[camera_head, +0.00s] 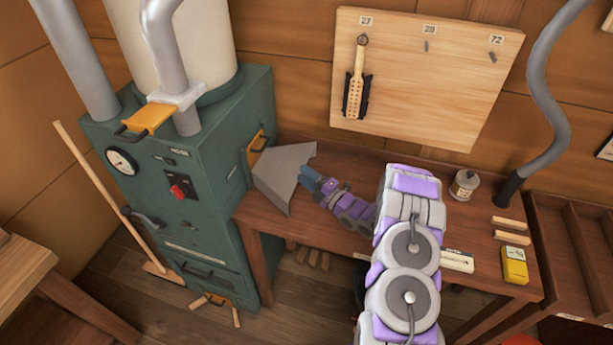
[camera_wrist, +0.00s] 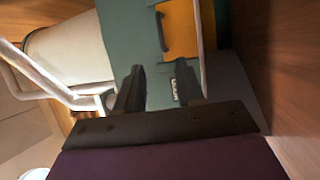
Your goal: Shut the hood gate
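The yellow gate plate (camera_head: 256,150) with a dark handle sits at the right side of the green cabinet (camera_head: 190,160), just above the grey metal hood (camera_head: 288,172). In the wrist view, a yellow plate (camera_wrist: 183,28) with a dark bar handle (camera_wrist: 162,35) shows ahead of the fingers, beside a small label too blurred to read. My gripper (camera_head: 309,177) is at the right of the hood, above the bench. In the wrist view my gripper (camera_wrist: 160,85) is open, with nothing between its two dark fingers. The fingers look apart from the handle.
Another yellow plate (camera_head: 147,118) with a handle is on the pipe atop the cabinet. The wooden bench (camera_head: 340,222) lies below my arm. A pegboard (camera_head: 425,80) holds a hanging tool. A jar (camera_head: 464,185) and a yellow box (camera_head: 514,266) stand at right.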

